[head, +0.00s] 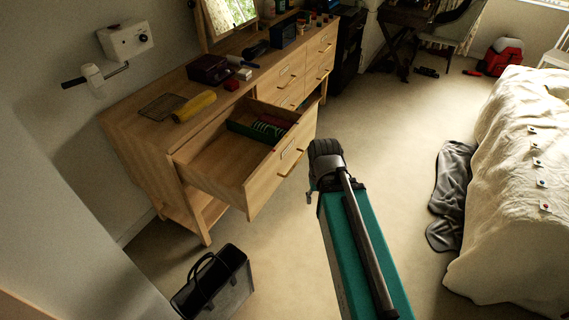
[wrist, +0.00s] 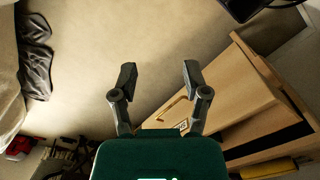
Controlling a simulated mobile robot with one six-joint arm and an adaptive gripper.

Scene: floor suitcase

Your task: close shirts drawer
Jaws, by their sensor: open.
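A wooden drawer (head: 277,172) of the light wood dresser (head: 144,164) is pulled far out into the room. It holds a green divided tray (head: 241,126) with rolled items in it. A long wooden handle (head: 291,162) and a small label are on its front. My gripper (head: 312,191) is in front of the drawer, to its right in the head view, and touches nothing that I can see. In the wrist view my gripper (wrist: 158,78) is open and empty, and the drawer front (wrist: 236,105) with its handle (wrist: 172,106) lies to the right, beyond the fingers.
A black bag (head: 213,283) stands on the floor below the dresser. A bed (head: 518,190) is at the right, with a grey cloth (head: 450,195) on the floor beside it. The carpet between dresser and bed is clear. Several items stand on the dresser top.

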